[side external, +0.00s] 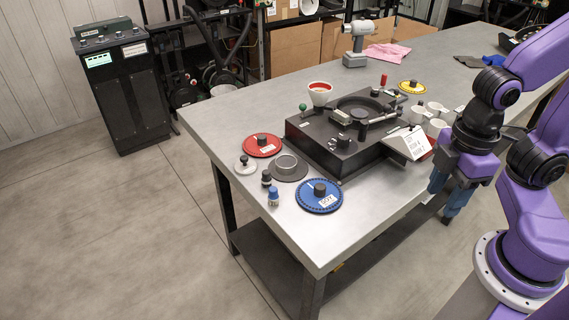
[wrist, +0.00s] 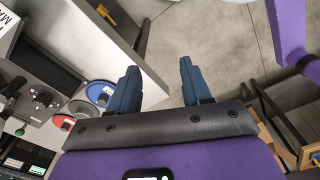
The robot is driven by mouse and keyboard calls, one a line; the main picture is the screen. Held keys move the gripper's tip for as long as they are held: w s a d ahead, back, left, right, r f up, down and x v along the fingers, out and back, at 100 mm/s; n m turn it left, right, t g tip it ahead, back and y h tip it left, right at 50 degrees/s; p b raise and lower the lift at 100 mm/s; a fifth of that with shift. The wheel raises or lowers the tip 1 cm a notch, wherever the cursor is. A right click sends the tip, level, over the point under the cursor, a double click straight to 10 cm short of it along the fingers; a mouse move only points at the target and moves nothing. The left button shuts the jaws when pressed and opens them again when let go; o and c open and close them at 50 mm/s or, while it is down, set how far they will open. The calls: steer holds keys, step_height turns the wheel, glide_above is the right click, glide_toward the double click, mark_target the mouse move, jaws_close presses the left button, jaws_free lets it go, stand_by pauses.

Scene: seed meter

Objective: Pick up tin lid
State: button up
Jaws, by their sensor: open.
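A small pale metal lid with a dark knob (side external: 245,164), which looks like the tin lid, lies flat near the table's left edge in the side view. It sits just left of the red disc and the grey disc. I cannot make it out surely in the wrist view. My gripper (side external: 441,204) hangs at the front edge of the table on the right, far from the lid. Its blue fingers point down, apart and empty. The wrist view shows the spread fingers (wrist: 160,66) over bare floor.
A red disc (side external: 271,149), a grey disc (side external: 276,177) and a blue disc (side external: 332,205) lie near the lid. Two small knobbed pieces (side external: 273,197) stand beside them. The black seed meter (side external: 318,150) stands between these and my gripper, with a white sign (side external: 411,145) and white cups (side external: 436,127).

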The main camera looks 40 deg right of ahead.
stand_by(0.3)
steer(key=o, duration=1)
steer(key=shift+c, duration=0.2)
steer(key=w+a+r+m+t+h, duration=0.1)
steer(key=w+a+m, duration=0.5)
steer(key=w, duration=0.4)
steer(key=w+a+r+m+t, duration=0.1)
steer(key=w+a+r+m, duration=0.15)
steer(key=w+a, duration=0.65)
steer(key=m+t+h, duration=0.1)
steer(key=m+h, duration=0.1)
steer(key=m, duration=1)
glide_above(245, 162)
steer(key=s+a, duration=0.4)
steer(key=s, duration=0.1)
step_height(245, 162, down, 4)
steer(key=x, duration=1.6)
steer(key=shift+w+d+f, duration=0.1)
steer(key=shift+w+f, duration=0.05)
steer(key=shift+w, duration=0.1)
